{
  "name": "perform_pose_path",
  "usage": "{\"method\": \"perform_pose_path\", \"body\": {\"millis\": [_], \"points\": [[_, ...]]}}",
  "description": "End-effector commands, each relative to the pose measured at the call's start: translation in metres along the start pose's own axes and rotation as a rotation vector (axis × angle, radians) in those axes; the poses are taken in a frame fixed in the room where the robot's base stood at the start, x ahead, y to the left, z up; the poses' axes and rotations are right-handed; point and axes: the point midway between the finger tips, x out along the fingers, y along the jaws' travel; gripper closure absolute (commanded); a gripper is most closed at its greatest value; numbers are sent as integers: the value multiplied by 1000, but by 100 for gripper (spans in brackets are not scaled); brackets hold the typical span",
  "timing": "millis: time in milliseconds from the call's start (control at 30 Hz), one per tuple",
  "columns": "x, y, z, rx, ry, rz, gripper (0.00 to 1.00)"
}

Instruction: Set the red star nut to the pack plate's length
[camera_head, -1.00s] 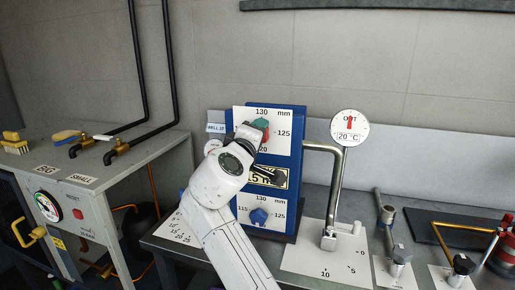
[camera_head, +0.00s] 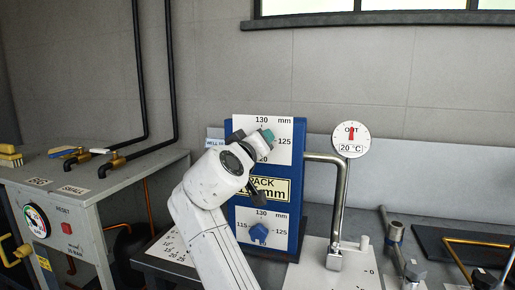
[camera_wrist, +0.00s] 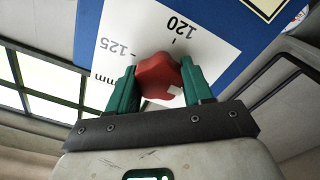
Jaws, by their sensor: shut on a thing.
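The red star nut (camera_wrist: 157,76) sits on a white scale card (camera_wrist: 135,30) in the wrist view, with the 120 and 125 marks showing beside it. My gripper (camera_wrist: 160,84) is shut on the nut, a green finger on each side. A small white mark shows on the nut's edge. In the head view my gripper (camera_head: 266,136) is at the upper scale (camera_head: 283,150) of the blue panel, and my arm hides the nut.
A blue star nut (camera_head: 259,232) sits on the lower scale of the panel. A round 20 °C dial (camera_head: 350,140) and a bent steel pipe (camera_head: 341,200) stand to the right. A grey cabinet (camera_head: 85,205) with a gauge is at the left.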

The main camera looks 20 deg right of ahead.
Motion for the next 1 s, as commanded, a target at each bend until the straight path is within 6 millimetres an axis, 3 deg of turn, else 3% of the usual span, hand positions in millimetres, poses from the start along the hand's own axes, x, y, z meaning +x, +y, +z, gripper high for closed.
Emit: {"method": "perform_pose_path", "body": {"millis": [467,500,733,1000], "points": [[0,-2,2,10,-5,-3,80],[0,-2,2,10,-5,-3,46],[0,-1,1,10,-3,-2,25],[-2,-1,0,11,-1,-1,25]]}}
